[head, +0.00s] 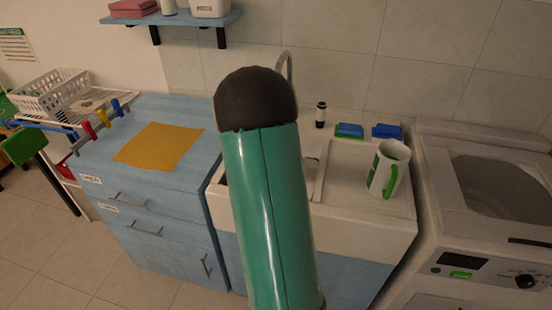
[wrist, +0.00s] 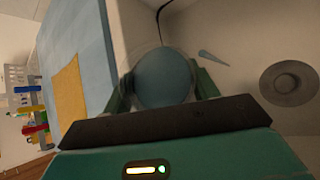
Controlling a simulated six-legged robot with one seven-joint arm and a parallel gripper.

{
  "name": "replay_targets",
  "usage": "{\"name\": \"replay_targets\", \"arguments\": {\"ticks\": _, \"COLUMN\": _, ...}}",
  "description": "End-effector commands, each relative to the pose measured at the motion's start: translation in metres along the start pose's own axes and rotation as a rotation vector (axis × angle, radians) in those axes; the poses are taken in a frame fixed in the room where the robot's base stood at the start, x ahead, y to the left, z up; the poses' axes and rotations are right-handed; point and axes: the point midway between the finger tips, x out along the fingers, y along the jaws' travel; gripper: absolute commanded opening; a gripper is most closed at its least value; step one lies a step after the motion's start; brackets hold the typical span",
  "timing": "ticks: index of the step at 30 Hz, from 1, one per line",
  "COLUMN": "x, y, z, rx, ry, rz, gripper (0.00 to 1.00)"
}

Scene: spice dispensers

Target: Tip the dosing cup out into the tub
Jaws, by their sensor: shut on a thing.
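The dosing cup (wrist: 164,73) looks like a round clear cup with a blue-grey disc filling its middle. I cannot tell whether this is liquid or the cup's base. My gripper (wrist: 163,90) is shut on the cup, with one green finger on either side. The wrist view shows the cup over the pale basin of the sink (wrist: 238,40), with a round drain (wrist: 289,83) to the right. In the head view my arm hides the gripper, the cup and most of the basin. The sink's white front (head: 352,227) shows there.
A white jug with a green handle (head: 387,167) stands on the sink's right side. A washing machine (head: 450,222) with an open top is further right. A blue cabinet (head: 150,225) with a yellow cloth (head: 160,147) stands left. A small bluish streak (wrist: 213,58) shows beside the cup.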

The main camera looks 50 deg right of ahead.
Motion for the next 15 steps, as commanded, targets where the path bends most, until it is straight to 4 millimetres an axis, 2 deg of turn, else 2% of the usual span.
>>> {"name": "replay_targets", "arguments": {"ticks": 15, "x": -0.0001, "y": -0.0055, "z": 0.0027, "rx": 0.040, "ry": 0.013, "rz": 0.039, "gripper": 0.23}}
